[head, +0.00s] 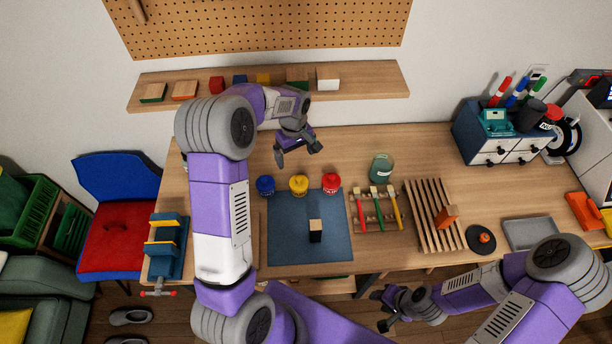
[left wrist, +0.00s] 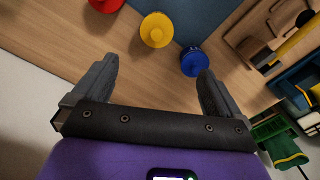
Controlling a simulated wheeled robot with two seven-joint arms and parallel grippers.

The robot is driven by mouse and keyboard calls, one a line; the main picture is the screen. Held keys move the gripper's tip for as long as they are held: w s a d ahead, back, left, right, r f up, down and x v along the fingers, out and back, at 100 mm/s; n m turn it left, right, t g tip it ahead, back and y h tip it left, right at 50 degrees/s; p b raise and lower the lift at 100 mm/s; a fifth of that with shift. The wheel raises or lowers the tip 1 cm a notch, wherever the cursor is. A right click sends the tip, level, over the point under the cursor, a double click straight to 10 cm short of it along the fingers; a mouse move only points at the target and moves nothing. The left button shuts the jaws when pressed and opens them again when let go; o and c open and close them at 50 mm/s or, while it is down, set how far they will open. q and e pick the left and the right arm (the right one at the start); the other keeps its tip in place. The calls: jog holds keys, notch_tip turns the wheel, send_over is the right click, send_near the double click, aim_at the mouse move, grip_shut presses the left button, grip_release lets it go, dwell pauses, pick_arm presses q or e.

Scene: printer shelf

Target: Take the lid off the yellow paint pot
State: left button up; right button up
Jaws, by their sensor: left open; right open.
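The yellow paint pot (head: 299,185) stands between the blue pot (head: 265,185) and the red pot (head: 331,183), at the back edge of the blue-grey mat (head: 285,245). A round yellow top with a small knob shows on it in the left wrist view (left wrist: 156,30). My left gripper (head: 297,154) is open and empty, above and behind the pots. In the left wrist view the yellow pot lies ahead of the open fingers (left wrist: 155,88), apart from them. My right gripper (head: 384,311) is open, low in front of the table's front edge.
A dark and pale block (head: 316,231) stands on the mat. Right of it are a rack of brushes (head: 377,210), a glass jar (head: 381,168) and a slatted rack (head: 434,215). A vise (head: 166,245) sits at the left edge. A shelf of blocks (head: 368,80) hangs behind.

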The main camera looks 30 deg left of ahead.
pick_arm(q)
jog(key=b, duration=0.4)
send_over(299, 179)
jog(key=f, duration=0.5)
jog(key=shift+s+a+f, duration=0.1)
jog(key=shift+s+a, duration=0.1)
jog(key=shift+a, duration=0.15)
jog(key=shift+f+b, duration=0.55)
jog(key=shift+b, duration=0.1)
jog(key=shift+w+d+f, duration=0.1)
jog(key=shift+d+f, duration=0.05)
jog(key=shift+f, duration=1.65)
jog(key=shift+w+d+f, duration=0.1)
jog(key=shift+d+f, duration=0.05)
jog(key=shift+f, duration=1.6)
jog(key=c, duration=1.1)
